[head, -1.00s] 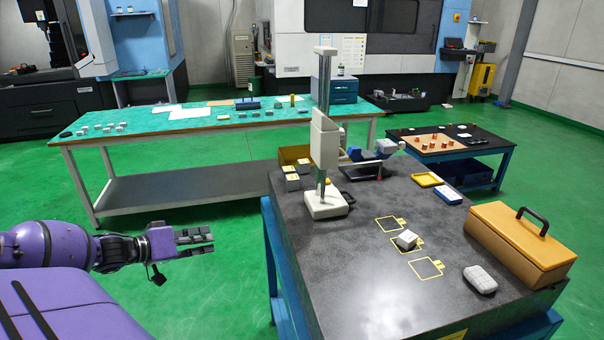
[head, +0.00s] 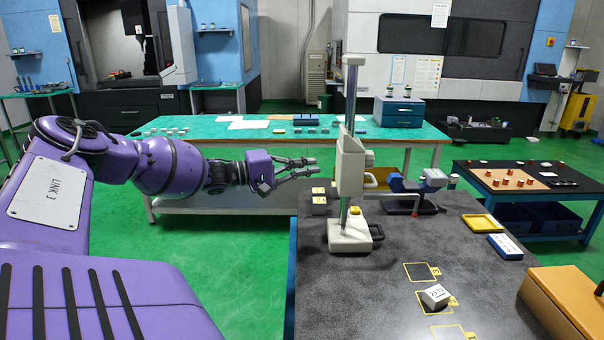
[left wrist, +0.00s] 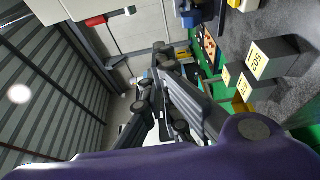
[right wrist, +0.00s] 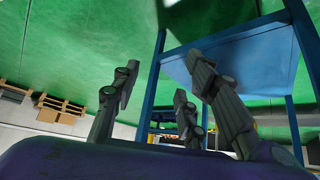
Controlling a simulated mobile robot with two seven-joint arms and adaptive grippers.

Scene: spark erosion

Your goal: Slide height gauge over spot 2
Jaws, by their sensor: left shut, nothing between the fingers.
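The height gauge (head: 352,175) stands upright on the dark table, with a cream base (head: 352,236) and a tall metal column. My left gripper (head: 312,166) is shut and empty, left of the gauge column and apart from it; its fingers also show in the left wrist view (left wrist: 155,78). Yellow-outlined spots lie in front and to the right of the gauge: a bare one (head: 420,272), a middle one partly covered by a white labelled block (head: 434,296), and a near one (head: 452,334) cut by the frame edge. Their numbers are too small to read surely. My right gripper (right wrist: 160,82) is open and empty.
Small labelled blocks (head: 319,200) stand left of the gauge base. A blue-and-grey device (head: 408,190) stands behind it. A yellow tray (head: 482,223), a blue-white case (head: 505,246) and an orange box (head: 565,300) lie to the right. The tabletop between base and spots is clear.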

